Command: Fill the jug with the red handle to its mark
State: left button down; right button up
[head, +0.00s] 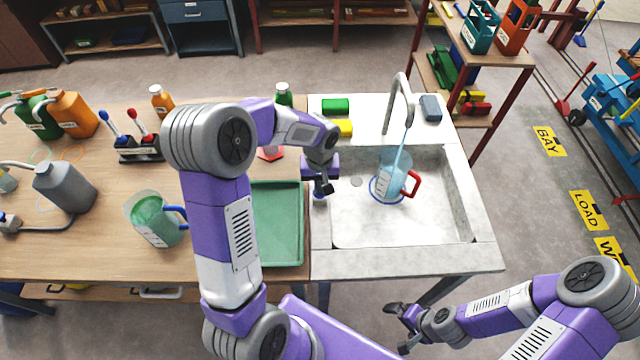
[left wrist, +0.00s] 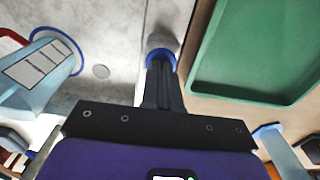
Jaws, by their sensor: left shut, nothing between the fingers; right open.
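The jug with the red handle (head: 391,178) stands upright in the sink on a blue ring, under the tap (head: 402,90). It is clear bluish with a white scale panel; I cannot read its level or mark. A thin light-blue stream runs from the spout into it. It also shows at the left of the left wrist view (left wrist: 38,75). My left gripper (head: 323,188) is shut and empty over the sink's left rim. Its fingertips are at a grey knob with a blue ring (left wrist: 161,50); I cannot tell if they touch. My right gripper (head: 398,326) is open, in front of the counter.
A jug with a blue handle and green contents (head: 152,220) stands on the wooden bench. A green tray (head: 290,225) lies left of the sink (head: 440,215). Green and yellow sponges (head: 336,106) lie behind it. Bottles and canisters (head: 72,113) stand at the left.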

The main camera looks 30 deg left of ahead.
pick_arm(q)
jog(key=shift+s+a+f, duration=0.1)
jog(key=shift+s+f, duration=0.3)
jog(key=shift+f, duration=0.05)
jog(key=shift+w+r+p, duration=0.1)
jog(key=shift+r+p, duration=0.3)
jog(key=shift+r, duration=0.15)
jog(key=r+p, duration=0.2)
jog(key=r, duration=0.3)
jog(key=shift+w+p, duration=0.25)
jog(key=shift+p, duration=0.15)
notch_tip(320, 180, up, 9)
jog(key=shift+p, duration=0.45)
